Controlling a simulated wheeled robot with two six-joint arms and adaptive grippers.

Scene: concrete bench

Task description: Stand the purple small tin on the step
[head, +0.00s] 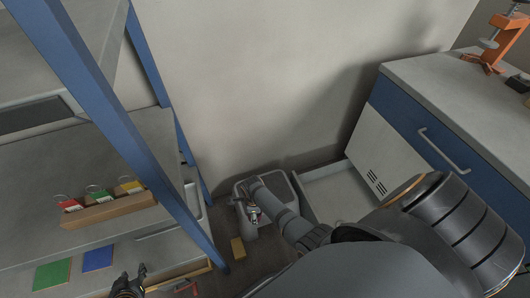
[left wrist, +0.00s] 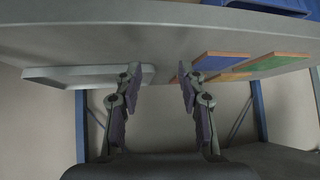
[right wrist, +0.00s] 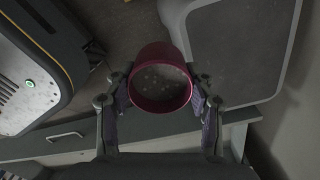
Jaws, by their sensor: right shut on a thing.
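A reddish-purple tin (right wrist: 160,80), open at the end facing the camera, shows in the right wrist view. My right gripper (right wrist: 161,90) is shut on it, one finger on each side. In the head view my right arm reaches down toward the floor by the wall; I cannot make out its fingers or the tin there. My left gripper (head: 130,280) is at the lower shelf's front; in the left wrist view (left wrist: 157,85) its fingers are apart and empty. I cannot surely identify the step in any view.
A grey tub (head: 282,187) and a yellow block (head: 238,248) are on the floor. A bench with a blue drawer (head: 425,140) stands right, with an orange clamp (head: 505,45) on top.

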